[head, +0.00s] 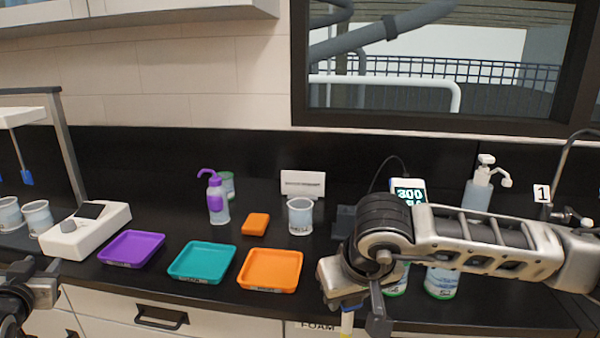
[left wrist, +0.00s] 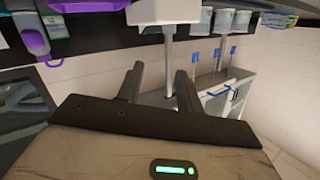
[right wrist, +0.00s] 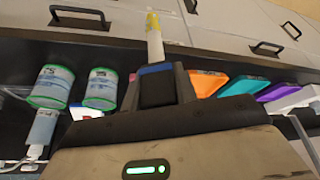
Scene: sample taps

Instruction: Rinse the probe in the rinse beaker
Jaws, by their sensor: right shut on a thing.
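My right gripper (head: 361,308) is low at the counter's front edge, right of the orange tray. It is shut on the probe, a pale stick with a yellow band (head: 347,322). In the right wrist view the probe (right wrist: 154,38) sticks out beyond the fingertips (right wrist: 156,85). A clear beaker (head: 300,216) stands upright at the back of the counter, before a white card (head: 303,184) whose writing I cannot read. The probe is apart from this beaker. My left gripper (head: 38,275) is at the lower left; in the left wrist view its fingers (left wrist: 160,88) are apart and empty.
Purple (head: 132,248), teal (head: 203,262) and orange (head: 270,270) trays line the front. A purple-topped wash bottle (head: 217,200) and an orange block (head: 256,224) stand behind. A meter (head: 408,190), green-labelled jars (head: 441,282) and a pump bottle (head: 478,192) are around my right arm.

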